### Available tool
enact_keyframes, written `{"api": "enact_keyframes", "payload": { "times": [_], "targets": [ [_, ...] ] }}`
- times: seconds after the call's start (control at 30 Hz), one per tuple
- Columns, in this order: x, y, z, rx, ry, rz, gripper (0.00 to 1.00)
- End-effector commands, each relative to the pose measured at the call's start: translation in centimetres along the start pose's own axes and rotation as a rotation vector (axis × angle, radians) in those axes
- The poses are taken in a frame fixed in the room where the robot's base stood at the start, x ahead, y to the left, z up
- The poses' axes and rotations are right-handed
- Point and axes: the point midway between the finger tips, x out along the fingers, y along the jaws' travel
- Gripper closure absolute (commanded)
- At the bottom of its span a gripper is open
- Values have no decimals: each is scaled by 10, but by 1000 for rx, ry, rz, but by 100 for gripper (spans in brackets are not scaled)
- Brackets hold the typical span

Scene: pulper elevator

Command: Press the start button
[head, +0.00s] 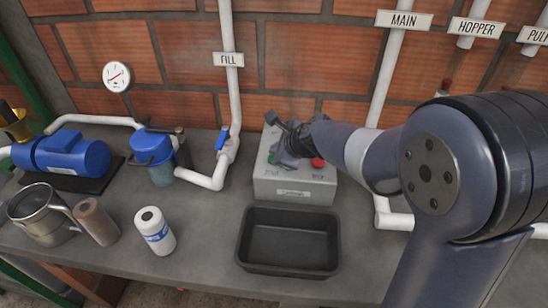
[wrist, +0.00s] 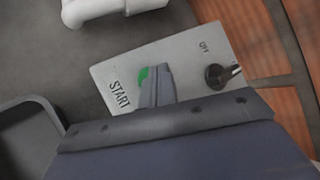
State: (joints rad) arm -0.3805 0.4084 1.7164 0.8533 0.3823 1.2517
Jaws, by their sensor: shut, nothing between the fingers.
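The grey control box (head: 293,189) stands on the bench near the wall. Its green start button (head: 272,158) shows at the left of its top face, partly covered by my gripper (head: 285,153). In the wrist view the green button (wrist: 143,76) peeks out beside the shut fingertips (wrist: 157,74), above the START label (wrist: 120,94). The fingers are together and empty, over or right beside the button. I cannot tell whether they touch it.
A red button (head: 318,163) is at the box's right. A black knob (wrist: 217,76) sits near the OFF label. A black tray (head: 290,268) lies in front, a white pipe with a blue valve (head: 222,139) to the left. A white bottle (head: 155,231) stands farther left.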

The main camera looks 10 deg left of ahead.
Motion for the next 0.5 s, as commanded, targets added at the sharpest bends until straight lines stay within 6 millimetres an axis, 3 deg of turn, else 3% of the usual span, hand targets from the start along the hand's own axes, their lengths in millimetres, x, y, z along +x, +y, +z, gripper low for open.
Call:
{"api": "enact_keyframes", "payload": {
  "times": [0.5],
  "targets": [
    [6,4,-5,0,0,0,100]
  ]
}}
